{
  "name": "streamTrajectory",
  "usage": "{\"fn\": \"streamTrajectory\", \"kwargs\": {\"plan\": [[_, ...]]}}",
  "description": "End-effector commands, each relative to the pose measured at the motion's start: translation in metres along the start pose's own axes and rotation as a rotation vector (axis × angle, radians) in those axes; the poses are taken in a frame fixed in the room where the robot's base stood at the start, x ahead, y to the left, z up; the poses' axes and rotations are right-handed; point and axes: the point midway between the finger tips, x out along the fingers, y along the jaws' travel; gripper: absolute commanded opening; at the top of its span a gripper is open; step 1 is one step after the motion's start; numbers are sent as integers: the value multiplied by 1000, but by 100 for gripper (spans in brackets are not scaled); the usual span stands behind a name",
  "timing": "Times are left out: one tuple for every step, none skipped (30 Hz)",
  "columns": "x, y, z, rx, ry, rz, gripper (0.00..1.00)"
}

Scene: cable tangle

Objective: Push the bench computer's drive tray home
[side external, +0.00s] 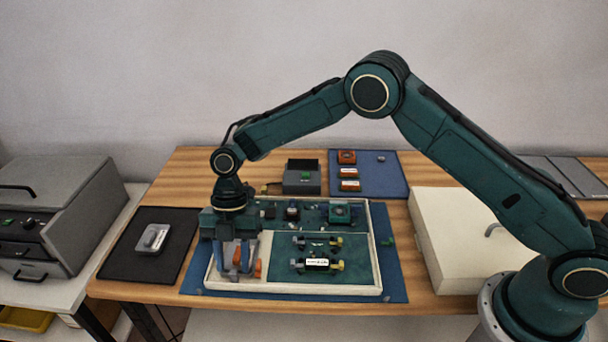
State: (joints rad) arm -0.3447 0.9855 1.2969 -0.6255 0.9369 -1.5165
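The bench computer appears to be the low white-framed case (375,240) with green boards inside, lying on a blue mat. My gripper (240,270) points down into the case's front left part. Grey-blue and orange parts show around my fingertips; which are fingers and which belong to the case is too small to tell. I cannot pick out the drive tray with certainty; my gripper may hide it. Whether the fingers are open or shut, or touch anything, is unclear. A labelled black cylinder-like part (317,264) lies in the case's front right section.
A dark mat with a grey device (153,238) lies left of the case. Behind it stand a grey box (302,180) and a blue mat (395,180) with orange parts. A large cream box (450,245) is close on the right. A grey machine (60,215) stands far left.

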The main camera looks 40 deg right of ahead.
Motion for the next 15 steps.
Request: {"fn": "streamTrajectory", "kwargs": {"plan": [[5, 0, 0, 0, 1, -2, 36], [8, 0, 0, 1, 0, -3, 36], [11, 0, 0, 1, 0, -3, 36], [12, 0, 0, 1, 0, -2, 36], [14, 0, 0, 1, 0, -2, 36], [15, 0, 0, 1, 0, -2, 36], [16, 0, 0, 0, 0, -1, 36], [17, 0, 0, 0, 0, -1, 36], [17, 0, 0, 0, 0, -1, 36], [17, 0, 0, 0, 0, -1, 36], [17, 0, 0, 0, 0, -1, 36], [17, 0, 0, 0, 0, -1, 36], [17, 0, 0, 0, 0, -1, 36], [17, 0, 0, 0, 0, -1, 36], [17, 0, 0, 0, 0, -1, 36]]}}
